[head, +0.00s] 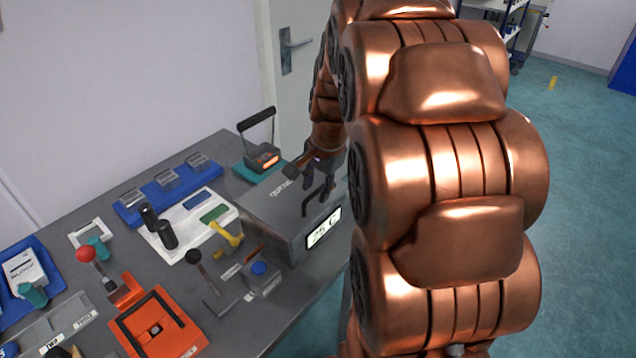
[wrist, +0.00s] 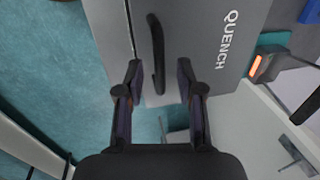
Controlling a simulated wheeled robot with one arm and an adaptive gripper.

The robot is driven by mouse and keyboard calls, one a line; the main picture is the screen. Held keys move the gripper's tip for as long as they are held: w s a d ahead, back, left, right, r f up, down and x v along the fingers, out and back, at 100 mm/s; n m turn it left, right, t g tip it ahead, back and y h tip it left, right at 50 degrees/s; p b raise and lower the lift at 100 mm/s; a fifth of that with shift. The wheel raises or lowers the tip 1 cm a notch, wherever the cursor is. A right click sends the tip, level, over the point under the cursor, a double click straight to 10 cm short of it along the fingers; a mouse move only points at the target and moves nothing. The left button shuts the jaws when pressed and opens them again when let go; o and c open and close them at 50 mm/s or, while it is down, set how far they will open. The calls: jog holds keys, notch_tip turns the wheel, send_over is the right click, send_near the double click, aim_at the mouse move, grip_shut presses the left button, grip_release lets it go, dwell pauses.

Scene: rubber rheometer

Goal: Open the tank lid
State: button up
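The grey quench tank (head: 283,232) stands at the right end of the bench, with "QUENCH" on its top and a small display on its front. Its lid (wrist: 195,45) lies flat and shut. A black bar handle (wrist: 155,45) is on the lid; it also shows in the head view (head: 318,198). My gripper (wrist: 160,68) is open, with its two fingers spread to either side of the handle's near end in the wrist view. I cannot tell if they touch it. In the head view my gripper (head: 318,178) is just above the lid, partly hidden by my arm.
A device with an orange-lit panel and raised handle (head: 262,155) stands behind the tank. A yellow-handled part (head: 228,235), a blue-button box (head: 260,272) and a black-knobbed lever (head: 195,258) are left of it. A door (head: 295,85) is behind; floor lies right.

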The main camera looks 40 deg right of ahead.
jog(key=shift+c, duration=0.3)
grip_shut()
dwell(0.3)
